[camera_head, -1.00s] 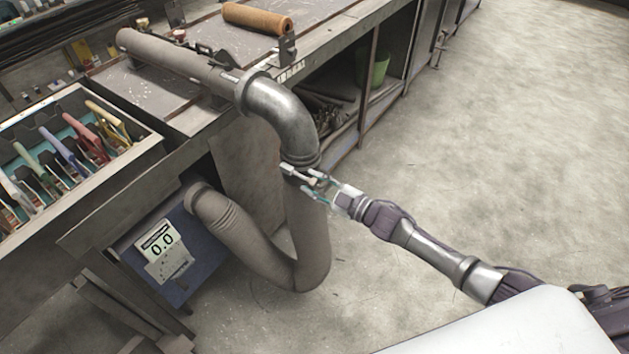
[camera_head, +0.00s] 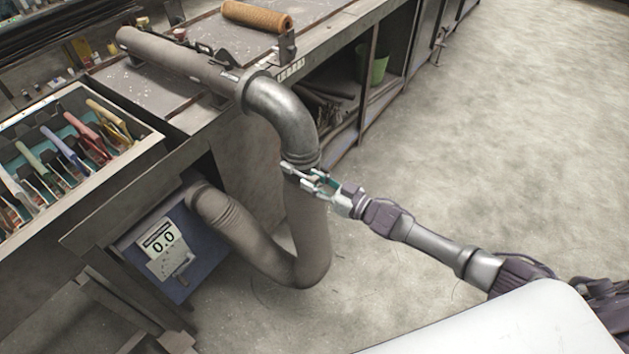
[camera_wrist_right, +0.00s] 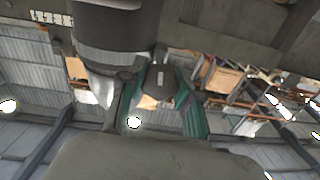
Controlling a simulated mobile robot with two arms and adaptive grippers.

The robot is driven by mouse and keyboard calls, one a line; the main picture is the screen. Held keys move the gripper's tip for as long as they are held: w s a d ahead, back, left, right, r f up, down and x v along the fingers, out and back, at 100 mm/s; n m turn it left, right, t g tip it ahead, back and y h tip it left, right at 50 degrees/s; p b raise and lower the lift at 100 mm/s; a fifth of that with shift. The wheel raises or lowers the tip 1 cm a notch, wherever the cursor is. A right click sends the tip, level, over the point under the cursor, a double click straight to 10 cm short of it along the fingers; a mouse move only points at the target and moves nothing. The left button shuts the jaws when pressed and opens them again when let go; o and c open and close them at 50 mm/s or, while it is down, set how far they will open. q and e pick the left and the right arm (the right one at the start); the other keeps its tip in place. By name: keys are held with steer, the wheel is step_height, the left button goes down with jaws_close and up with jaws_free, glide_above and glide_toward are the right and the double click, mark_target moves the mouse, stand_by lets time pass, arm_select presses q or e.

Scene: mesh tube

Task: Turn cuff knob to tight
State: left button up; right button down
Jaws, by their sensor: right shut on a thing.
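The cuff (camera_head: 300,168) is a dark band where the metal elbow pipe (camera_head: 284,108) meets the grey hose (camera_head: 308,235). The cuff also shows in the right wrist view (camera_wrist_right: 115,60). My right gripper (camera_head: 312,180) is at the front side of the cuff. In the right wrist view its fingers (camera_wrist_right: 158,100) are closed around a small grey knob (camera_wrist_right: 159,82) beside the cuff. The knob's setting cannot be read. My left gripper is in neither view.
A box with a 0.0 display (camera_head: 163,242) is under the bench where the hose ends. A tray of colored-handled tools (camera_head: 150,140) is at the left. An orange-brown roll (camera_head: 257,18) lies on the bench. The floor at the right is clear.

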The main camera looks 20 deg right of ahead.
stand_by(0.4)
steer(key=c, duration=0.8)
jaws_free()
steer(key=v, duration=1.2)
steer(key=shift+d, duration=0.1)
